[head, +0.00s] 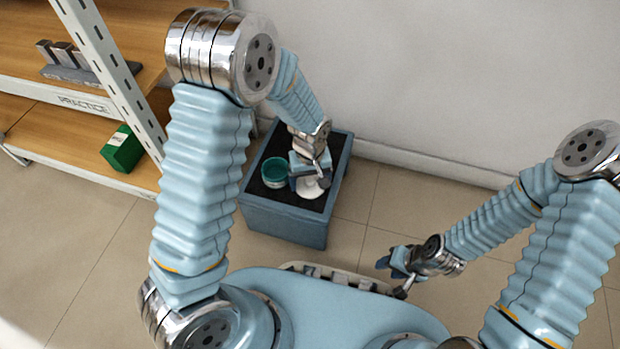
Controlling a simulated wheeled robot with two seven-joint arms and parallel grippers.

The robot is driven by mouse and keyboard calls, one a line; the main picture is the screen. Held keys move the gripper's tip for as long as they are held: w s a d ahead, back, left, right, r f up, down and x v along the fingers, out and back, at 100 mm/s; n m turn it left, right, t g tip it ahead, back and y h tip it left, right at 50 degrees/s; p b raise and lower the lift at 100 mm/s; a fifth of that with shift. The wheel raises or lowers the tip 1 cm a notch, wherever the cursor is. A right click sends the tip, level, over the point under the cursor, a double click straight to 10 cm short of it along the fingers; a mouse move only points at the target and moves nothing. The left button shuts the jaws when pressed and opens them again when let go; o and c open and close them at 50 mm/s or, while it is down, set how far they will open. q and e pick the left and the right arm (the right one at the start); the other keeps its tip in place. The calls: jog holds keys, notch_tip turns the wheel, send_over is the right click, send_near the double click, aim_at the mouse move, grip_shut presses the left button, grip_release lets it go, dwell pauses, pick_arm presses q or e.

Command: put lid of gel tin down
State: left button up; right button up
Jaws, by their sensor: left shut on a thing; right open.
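A teal round gel tin (275,173) stands on the dark top of a blue-grey box, left of my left gripper. My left gripper (309,184) is over the right part of that top, shut on a pale round lid (312,191). The gripper hides part of the lid, and I cannot tell whether the lid touches the surface. My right gripper (385,264) is open and empty, off to the right in front of the box.
The blue-grey box (283,223) stands on the tiled floor near the wall. A wooden shelf unit (75,141) at the left holds a green box (122,149) and some grey metal blocks (62,54). Floor right of the box is clear.

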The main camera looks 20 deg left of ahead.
aim_at(310, 179)
pick_arm(q)
jog(key=o, duration=0.7)
notch_tip(310, 179, up, 12)
jog(key=p, duration=0.3)
jog(key=shift+r, duration=0.1)
